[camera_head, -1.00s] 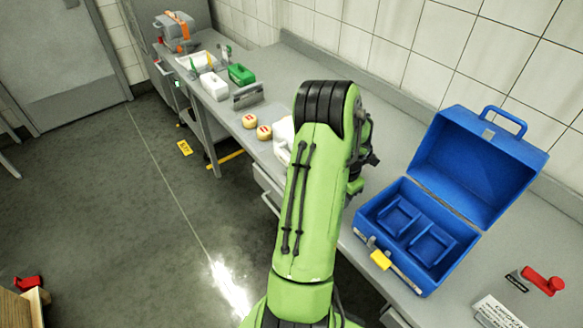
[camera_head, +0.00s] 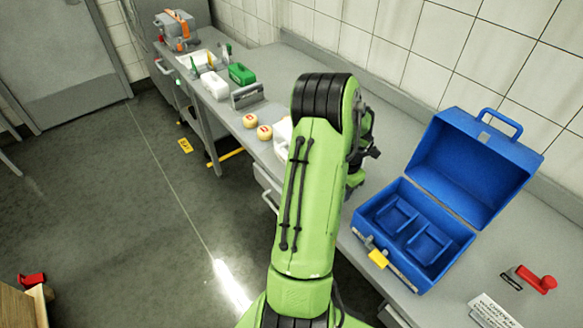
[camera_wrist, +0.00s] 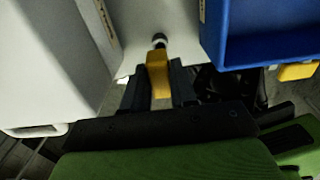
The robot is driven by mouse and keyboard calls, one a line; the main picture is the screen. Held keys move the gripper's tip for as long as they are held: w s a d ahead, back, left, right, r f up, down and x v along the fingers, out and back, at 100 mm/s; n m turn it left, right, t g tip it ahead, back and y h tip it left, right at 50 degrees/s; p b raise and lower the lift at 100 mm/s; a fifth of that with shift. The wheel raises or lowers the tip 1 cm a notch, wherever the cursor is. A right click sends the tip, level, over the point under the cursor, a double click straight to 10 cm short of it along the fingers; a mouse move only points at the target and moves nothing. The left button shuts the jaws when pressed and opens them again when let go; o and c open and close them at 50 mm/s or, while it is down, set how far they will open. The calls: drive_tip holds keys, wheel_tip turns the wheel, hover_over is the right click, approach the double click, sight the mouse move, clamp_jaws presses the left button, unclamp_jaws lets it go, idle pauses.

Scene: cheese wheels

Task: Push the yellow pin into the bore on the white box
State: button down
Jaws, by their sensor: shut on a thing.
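The yellow pin (camera_wrist: 157,72) is between the two dark fingers of my gripper (camera_wrist: 159,88) in the wrist view, and the gripper is shut on it. A dark round piece with a pale ring (camera_wrist: 159,41) shows just beyond the pin's far end; I cannot tell whether it belongs to the pin. A large white body, seemingly the white box (camera_wrist: 45,65), fills the left of the wrist view, beside the gripper. In the head view a white thing (camera_head: 283,131) shows partly behind my arm, which hides my gripper and the pin. The bore is not clearly visible.
An open blue case (camera_head: 458,262) with a yellow latch (camera_head: 377,259) stands right of my arm; its wall (camera_wrist: 265,45) is close by in the wrist view. Two cheese wheels (camera_head: 249,121) (camera_head: 265,132) lie left on the grey bench (camera_head: 398,130). A red-handled thing (camera_head: 536,279) lies far right.

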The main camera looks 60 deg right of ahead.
drive_tip(key=shift+r, duration=0.25)
drive_tip(key=shift+r+p, duration=1)
drive_tip(key=shift+r, duration=0.6)
drive_tip(key=shift+f, duration=0.1)
